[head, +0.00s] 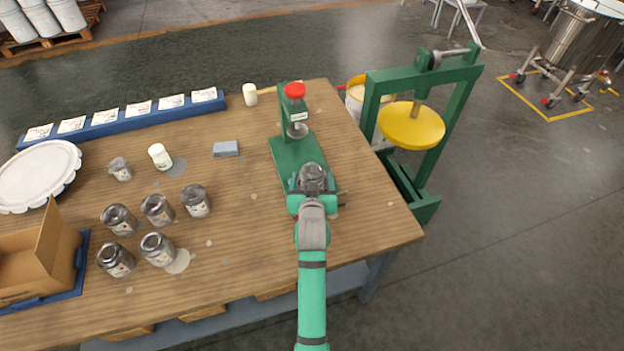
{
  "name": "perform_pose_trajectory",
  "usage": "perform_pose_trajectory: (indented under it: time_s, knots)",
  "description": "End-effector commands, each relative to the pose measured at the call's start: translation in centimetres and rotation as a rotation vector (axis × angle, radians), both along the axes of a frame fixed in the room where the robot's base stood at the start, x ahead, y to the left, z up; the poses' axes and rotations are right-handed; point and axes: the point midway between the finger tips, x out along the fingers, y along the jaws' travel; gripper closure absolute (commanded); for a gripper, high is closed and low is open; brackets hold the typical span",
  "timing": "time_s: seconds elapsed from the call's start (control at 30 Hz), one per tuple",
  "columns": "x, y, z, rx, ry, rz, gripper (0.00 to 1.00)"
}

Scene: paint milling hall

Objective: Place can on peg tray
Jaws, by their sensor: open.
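My gripper (316,196) is over the front end of the green press base (292,153), on the right part of the wooden table. A grey can (313,174) is at its fingers, seemingly upright on or just over the base; the wrist hides its lower part and the contact. The jaws are open. More dark grey cans stand at the left: one at the back (157,209), one beside it (196,201), one in front (158,249), and others near them. I cannot make out a tray with pegs for certain.
The press column with a red knob (295,90) rises just beyond my gripper. A small grey block (226,149), white bottles (160,156), a blue card rack (104,128) and a cardboard box (35,262) share the table. A taller green press (455,110) stands beyond the right edge.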

Motion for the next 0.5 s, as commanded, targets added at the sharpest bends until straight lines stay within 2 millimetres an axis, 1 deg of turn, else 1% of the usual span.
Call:
perform_pose_trajectory:
  time_s: [0.17, 0.3, 0.5]
  knots:
    - [-2.9, 0.0, 1.0, 0.000, 0.001, 0.000, 0.26]
    - [-5.6, 0.0, 2.1, 0.000, 0.002, 0.000, 0.26]
    - [-8.7, 0.0, 3.5, 0.000, 0.001, 0.000, 0.26]
